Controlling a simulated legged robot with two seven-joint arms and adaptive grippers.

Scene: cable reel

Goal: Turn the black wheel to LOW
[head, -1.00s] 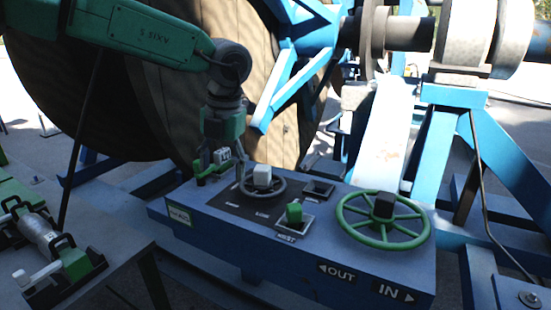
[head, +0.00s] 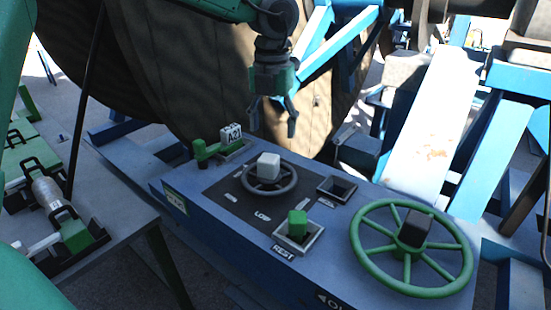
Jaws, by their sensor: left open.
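The black wheel (head: 291,184) is a small dark ring with a pale grey block (head: 268,166) at its hub, on the dark plate of the blue console. A LOW label (head: 263,215) is printed on the plate in front of it; other labels around it are too small to read surely. My left gripper (head: 272,124) hangs above and behind the wheel, fingers pointing down, open and empty, apart from the wheel. My right gripper does not show.
A green handwheel (head: 364,245) with a dark hub is at the console's right. A green block (head: 298,225) sits in the REST socket; an empty socket (head: 337,189) lies behind it. A wooden reel (head: 170,75) rises behind.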

